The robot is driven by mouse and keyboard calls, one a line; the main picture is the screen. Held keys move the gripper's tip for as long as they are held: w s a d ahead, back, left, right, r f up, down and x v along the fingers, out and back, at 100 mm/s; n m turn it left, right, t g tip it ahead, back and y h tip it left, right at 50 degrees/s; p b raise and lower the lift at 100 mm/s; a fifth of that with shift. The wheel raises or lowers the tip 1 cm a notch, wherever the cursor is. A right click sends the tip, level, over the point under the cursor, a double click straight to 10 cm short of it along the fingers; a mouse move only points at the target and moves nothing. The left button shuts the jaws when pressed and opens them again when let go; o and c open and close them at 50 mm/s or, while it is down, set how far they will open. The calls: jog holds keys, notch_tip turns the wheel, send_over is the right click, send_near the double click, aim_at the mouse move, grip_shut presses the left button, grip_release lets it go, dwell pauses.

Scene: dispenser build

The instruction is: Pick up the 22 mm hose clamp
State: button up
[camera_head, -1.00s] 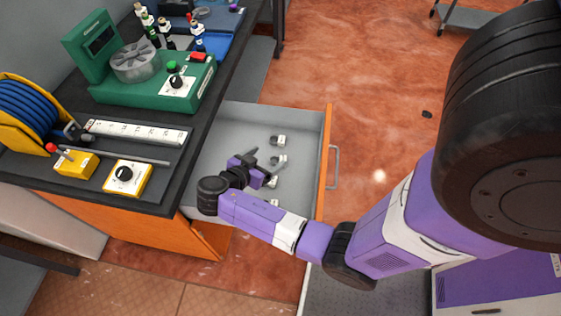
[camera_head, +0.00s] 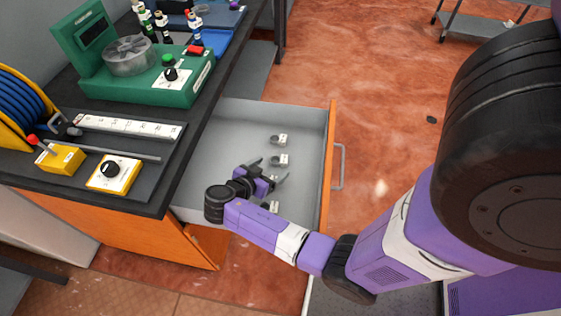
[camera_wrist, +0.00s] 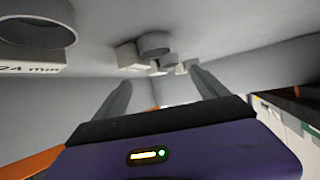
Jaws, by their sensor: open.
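Several grey hose clamps on small pale labelled blocks stand in a row in the open drawer. In the head view, a far clamp (camera_head: 279,139), a second clamp (camera_head: 279,160) and a near clamp (camera_head: 273,206) show; my gripper partly hides the row between the last two. No 22 mm label is readable. My gripper (camera_head: 269,173) is open over the drawer, fingers apart. In the wrist view, my gripper (camera_wrist: 157,82) has nothing between its fingers. A clamp with a "24 mm" block (camera_wrist: 32,67) is at upper left; another clamp (camera_wrist: 154,44) and more behind it lie beyond the fingertips.
The grey drawer (camera_head: 230,125) has an orange front (camera_head: 327,165) with a handle on the right. The drawer's far left floor is clear.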

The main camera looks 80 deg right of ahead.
aim_at(281, 158)
jog(key=x, duration=0.3)
jog(key=p+x, duration=0.1)
jog(key=shift+w+d+r, duration=0.15)
jog(key=shift+d+r, duration=0.15)
jog(key=shift+d, duration=0.15)
jog(key=shift+d+f, duration=0.35)
jog(key=shift+d, duration=0.15)
jog(key=c, duration=1.4)
jog(key=shift+r, duration=0.1)
jog(key=shift+c, duration=0.2)
